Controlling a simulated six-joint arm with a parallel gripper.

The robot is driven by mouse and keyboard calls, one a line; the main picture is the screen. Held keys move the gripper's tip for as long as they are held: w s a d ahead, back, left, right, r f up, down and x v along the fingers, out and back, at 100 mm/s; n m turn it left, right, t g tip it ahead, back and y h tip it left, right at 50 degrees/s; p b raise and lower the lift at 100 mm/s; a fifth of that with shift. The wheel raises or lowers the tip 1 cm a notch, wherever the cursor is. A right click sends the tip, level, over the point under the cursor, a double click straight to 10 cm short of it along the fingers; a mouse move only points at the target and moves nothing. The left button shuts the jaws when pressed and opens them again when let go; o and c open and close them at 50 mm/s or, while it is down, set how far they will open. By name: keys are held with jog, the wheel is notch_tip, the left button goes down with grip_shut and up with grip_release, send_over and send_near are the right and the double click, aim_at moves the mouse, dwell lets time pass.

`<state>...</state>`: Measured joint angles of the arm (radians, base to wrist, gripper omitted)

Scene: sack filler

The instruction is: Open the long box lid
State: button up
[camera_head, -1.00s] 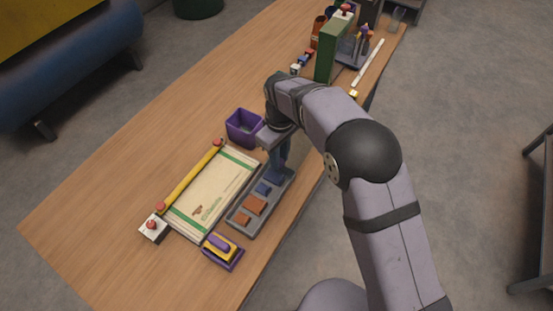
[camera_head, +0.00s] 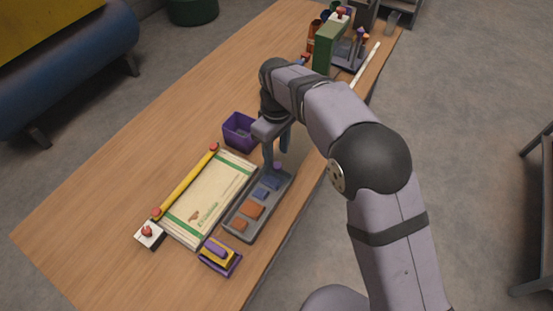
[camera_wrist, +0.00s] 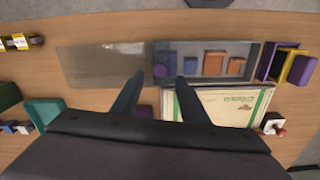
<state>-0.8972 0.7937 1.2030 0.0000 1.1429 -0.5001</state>
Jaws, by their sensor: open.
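The long box (camera_head: 238,234) is a grey tray near the table's front edge with blue and orange blocks in its compartments. It also shows in the wrist view (camera_wrist: 205,80). A round purple knob (camera_head: 278,166) sits at its far end; in the wrist view the knob (camera_wrist: 160,71) appears between my fingertips. My gripper (camera_head: 277,156) is open above that end, its fingers (camera_wrist: 158,78) on either side of the knob in the wrist view. I cannot tell whether they touch it. A glossy grey panel (camera_wrist: 100,66) extends left of the box; I cannot tell if it is the lid.
A purple bin (camera_head: 238,133) stands behind the box's far end. A sack (camera_head: 205,200) with a yellow bar (camera_head: 186,181) lies beside the box. A green upright block (camera_head: 327,50) stands farther back.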

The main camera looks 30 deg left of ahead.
jog(key=shift+r+b, duration=0.3)
jog(key=shift+r, duration=1.35)
jog(key=shift+d, duration=0.1)
jog(key=w+d+m, duration=0.3)
jog(key=d+m, duration=0.4)
jog(key=d, duration=1.5)
jog(key=s+d+f+m, duration=0.2)
jog(key=s+d+m, duration=0.2)
jog(key=s+d, duration=0.3)
jog(key=s+d+f+m, duration=0.2)
jog(key=s+d+m, duration=0.3)
jog(key=d, duration=0.7)
jog(key=shift+s, duration=0.95)
